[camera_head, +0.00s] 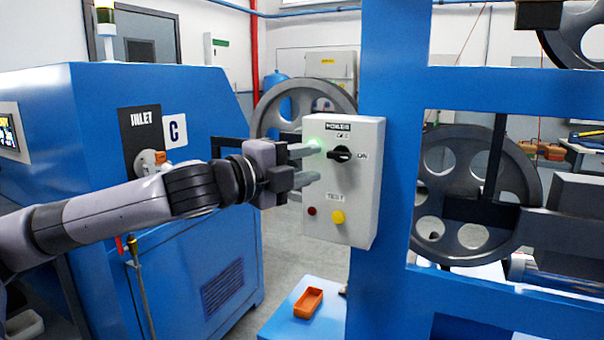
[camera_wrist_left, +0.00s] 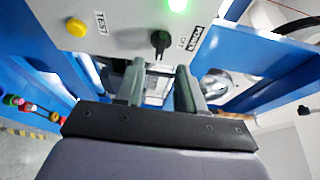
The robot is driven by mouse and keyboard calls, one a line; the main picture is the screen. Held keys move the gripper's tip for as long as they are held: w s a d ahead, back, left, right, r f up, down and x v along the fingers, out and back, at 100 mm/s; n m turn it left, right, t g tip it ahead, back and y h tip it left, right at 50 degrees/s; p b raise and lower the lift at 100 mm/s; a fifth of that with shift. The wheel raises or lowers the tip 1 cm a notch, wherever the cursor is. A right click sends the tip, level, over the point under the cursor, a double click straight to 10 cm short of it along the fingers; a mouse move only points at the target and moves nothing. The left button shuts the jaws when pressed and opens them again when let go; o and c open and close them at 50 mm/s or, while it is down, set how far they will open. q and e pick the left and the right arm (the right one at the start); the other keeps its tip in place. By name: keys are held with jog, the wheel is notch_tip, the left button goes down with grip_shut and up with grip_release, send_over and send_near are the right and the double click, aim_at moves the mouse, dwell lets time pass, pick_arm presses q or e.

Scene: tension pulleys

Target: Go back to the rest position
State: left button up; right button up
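My left gripper (camera_head: 308,165) is in front of the grey control box (camera_head: 352,212), its fingers pointing at the box face. The fingers are apart with nothing between them; they also show in the left wrist view (camera_wrist_left: 157,84). The box carries a black rotary switch (camera_head: 341,154), a lit green lamp (camera_head: 314,145), a yellow button (camera_head: 338,217) and a dark red lamp (camera_head: 311,211). In the left wrist view the switch (camera_wrist_left: 160,40) is just beyond the fingertips, seemingly apart from them. My right gripper is not in view.
A blue frame post (camera_head: 392,60) stands behind the box, with large grey pulleys (camera_head: 478,190) at the right. A blue machine (camera_head: 85,110) stands at the left, close to my left arm. An orange tray (camera_head: 308,303) lies on a blue surface below the box.

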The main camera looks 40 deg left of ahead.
pick_arm(q)
jog(key=shift+s, duration=0.4)
dwell(0.3)
jog(key=d+f+n+g+h, duration=0.15)
jog(key=d+f+n, duration=0.3)
jog(key=f, duration=0.95)
jog(key=d+f+n+g+h, duration=0.1)
jog(key=d+f+n+g, duration=0.3)
jog(key=f, duration=1)
jog(key=s+d+f+n+g+y, duration=0.1)
jog(key=s+d+f+n, duration=0.2)
jog(key=s+f, duration=0.6)
jog(key=s+d+f+n+g+y, duration=0.1)
jog(key=s+d+f+n, duration=0.3)
jog(key=s+f, duration=0.5)
notch_tip(320, 180, down, 7)
jog(key=shift+s+r+n+y, duration=0.2)
jog(key=shift+s+n+y, duration=0.3)
jog(key=shift+n, duration=0.55)
